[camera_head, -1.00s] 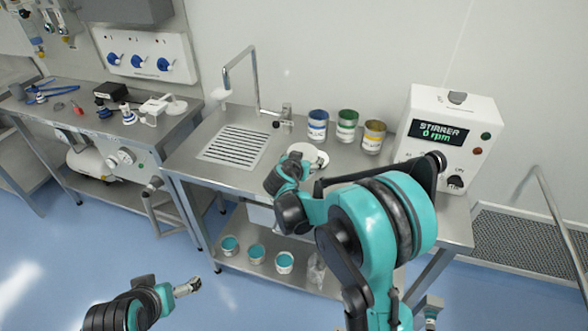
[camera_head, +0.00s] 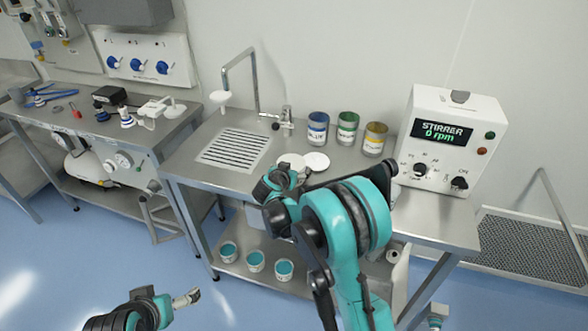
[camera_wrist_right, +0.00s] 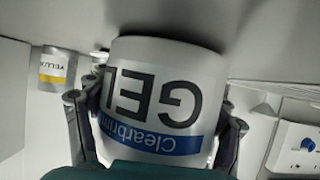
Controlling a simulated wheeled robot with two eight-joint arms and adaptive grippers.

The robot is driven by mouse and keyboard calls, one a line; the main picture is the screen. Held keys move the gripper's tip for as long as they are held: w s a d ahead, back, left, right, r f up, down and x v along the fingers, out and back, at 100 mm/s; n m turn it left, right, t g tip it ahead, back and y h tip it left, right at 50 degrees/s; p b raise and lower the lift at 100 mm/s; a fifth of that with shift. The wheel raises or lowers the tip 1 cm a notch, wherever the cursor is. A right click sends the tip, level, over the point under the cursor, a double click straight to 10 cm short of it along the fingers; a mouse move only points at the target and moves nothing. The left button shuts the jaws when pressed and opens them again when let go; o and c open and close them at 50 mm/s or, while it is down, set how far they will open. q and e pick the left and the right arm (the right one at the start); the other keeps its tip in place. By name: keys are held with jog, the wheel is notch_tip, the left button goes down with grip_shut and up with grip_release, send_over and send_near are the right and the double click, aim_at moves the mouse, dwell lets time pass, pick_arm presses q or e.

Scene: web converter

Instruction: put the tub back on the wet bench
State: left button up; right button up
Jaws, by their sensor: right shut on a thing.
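My right gripper (camera_head: 282,178) is shut on a white tub (camera_wrist_right: 160,85) with large GEL lettering and a blue band, which fills the middle of the right wrist view between the fingers (camera_wrist_right: 158,120). In the head view the gripper is over the front part of the wet bench (camera_head: 215,178), right of its drain grille. The arm hides most of the tub there; a pale round top (camera_head: 292,161) shows just behind the gripper. I cannot tell whether the tub touches the bench. My left gripper (camera_head: 187,298) is low at front left, away from the bench; its jaw state is unclear.
A white disc (camera_head: 316,162) lies on the bench behind the right gripper. Blue (camera_head: 317,130), green (camera_head: 346,130) and yellow (camera_head: 374,139) tins stand at the back, beside the stirrer box (camera_head: 445,140). A tap (camera_head: 285,120) rises behind the grille (camera_head: 234,148). Teal-filled pots (camera_head: 256,261) stand on the lower shelf.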

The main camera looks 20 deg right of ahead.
jog(key=shift+f, duration=0.25)
jog(key=o, duration=1.6)
jog(key=shift+c, duration=0.2)
jog(key=shift+r, duration=0.1)
